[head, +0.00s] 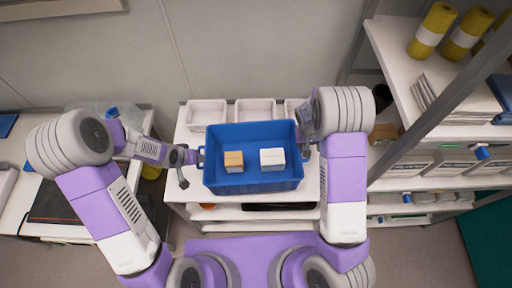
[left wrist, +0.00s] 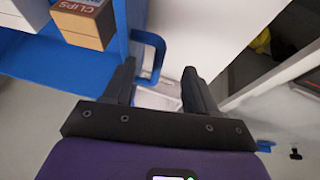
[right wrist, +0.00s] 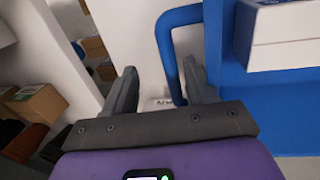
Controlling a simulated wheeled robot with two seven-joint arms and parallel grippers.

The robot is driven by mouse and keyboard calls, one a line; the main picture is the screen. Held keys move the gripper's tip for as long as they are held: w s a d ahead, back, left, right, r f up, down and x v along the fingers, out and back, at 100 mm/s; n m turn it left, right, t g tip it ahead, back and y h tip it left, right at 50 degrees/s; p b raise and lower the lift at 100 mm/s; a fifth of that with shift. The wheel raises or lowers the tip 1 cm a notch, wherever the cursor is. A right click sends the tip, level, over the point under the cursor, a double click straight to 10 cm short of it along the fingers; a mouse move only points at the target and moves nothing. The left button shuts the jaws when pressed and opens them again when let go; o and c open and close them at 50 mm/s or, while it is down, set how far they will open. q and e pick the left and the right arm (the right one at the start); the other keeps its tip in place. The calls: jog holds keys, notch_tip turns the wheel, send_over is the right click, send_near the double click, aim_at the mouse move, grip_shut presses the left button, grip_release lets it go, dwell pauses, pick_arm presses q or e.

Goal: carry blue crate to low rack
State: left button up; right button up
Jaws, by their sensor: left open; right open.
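The blue crate (head: 252,187) sits level on the top of a white shelf unit (head: 310,190) in the head view. It holds an orange-brown box (head: 233,161) and a white box (head: 272,158). My left gripper (head: 193,158) is open at the crate's left side; in the left wrist view the blue handle (left wrist: 153,48) reaches between its fingers. My right gripper (head: 304,150) is open at the right side; in the right wrist view the other handle (right wrist: 165,35) lies between its fingers. I cannot tell whether either finger touches a handle.
White trays (head: 255,110) stand behind the crate against the wall. A tall rack (head: 425,125) with yellow rolls (head: 432,30) and boxes is at the right. A white bench (head: 20,185) is at the left. Lower shelves (head: 255,213) hold small items.

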pick_arm(q)
jog(key=shift+w+d+r, duration=0.1)
jog(key=shift+d, duration=0.4)
pick_arm(e)
jog(key=shift+a+r, duration=0.4)
jog(key=shift+r, duration=0.3)
jog(key=shift+a+r, duration=0.4)
jog(key=shift+r, duration=0.3)
jog(key=shift+w, duration=0.1)
jog(key=shift+r+p, duration=0.55)
jog(key=shift+d+r+p, duration=0.25)
jog(key=shift+r+p, duration=0.35)
jog(key=shift+r, duration=0.05)
pick_arm(q)
jog(key=a, duration=0.6)
jog(key=shift+s+a, duration=0.2)
jog(key=shift+s, duration=0.1)
pick_arm(e)
jog(key=shift+d, duration=0.15)
pick_arm(q)
jog(key=shift+f, duration=0.25)
pick_arm(e)
jog(key=shift+w+d, duration=0.1)
jog(key=shift+d, duration=2.85)
jog(key=shift+f, duration=0.1)
